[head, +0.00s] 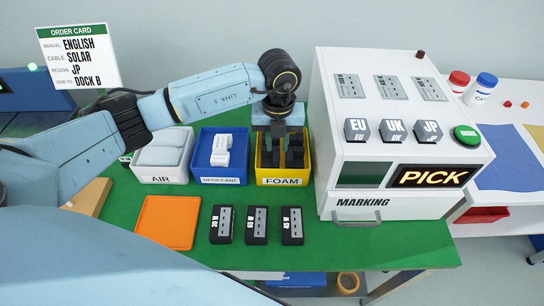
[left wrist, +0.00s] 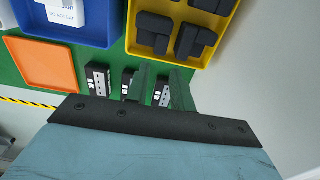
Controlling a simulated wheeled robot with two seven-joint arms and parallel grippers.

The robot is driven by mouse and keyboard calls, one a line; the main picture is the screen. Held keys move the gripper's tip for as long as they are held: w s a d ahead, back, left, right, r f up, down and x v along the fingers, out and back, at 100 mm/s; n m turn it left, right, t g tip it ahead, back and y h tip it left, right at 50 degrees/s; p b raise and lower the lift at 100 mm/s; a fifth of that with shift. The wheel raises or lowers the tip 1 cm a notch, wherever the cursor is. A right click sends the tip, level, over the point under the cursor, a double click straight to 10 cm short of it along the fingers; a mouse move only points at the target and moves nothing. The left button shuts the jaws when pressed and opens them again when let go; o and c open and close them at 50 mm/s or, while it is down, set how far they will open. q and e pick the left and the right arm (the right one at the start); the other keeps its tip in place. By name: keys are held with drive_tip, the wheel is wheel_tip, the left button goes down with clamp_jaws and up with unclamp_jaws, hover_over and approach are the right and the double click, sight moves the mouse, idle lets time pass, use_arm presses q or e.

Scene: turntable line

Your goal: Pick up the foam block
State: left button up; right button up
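Dark foam blocks (head: 295,157) lie in the yellow bin (head: 282,181) labelled FOAM. They also show in the left wrist view (left wrist: 194,40), several in separate stacks near the top. My left gripper (head: 279,140) points down over the FOAM bin, and its arm covers part of the bin's back. In the left wrist view the two fingers of the left gripper (left wrist: 161,84) stand apart with nothing between them. Whether the fingertips touch any block cannot be told. My right gripper is in neither view.
Left of the FOAM bin stand a blue desiccant bin (head: 221,181) and a white AIR bin (head: 163,180). An orange tray (head: 168,222) and three black charger boxes (head: 257,225) lie in front. The white marking machine (head: 398,125) stands close on the right.

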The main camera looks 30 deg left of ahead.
sight(276, 159)
use_arm(q)
drive_tip(key=shift+w+a+f, duration=0.1)
drive_tip(key=shift+a+f, duration=0.05)
drive_tip(key=shift+f, duration=2.8)
clamp_jaws()
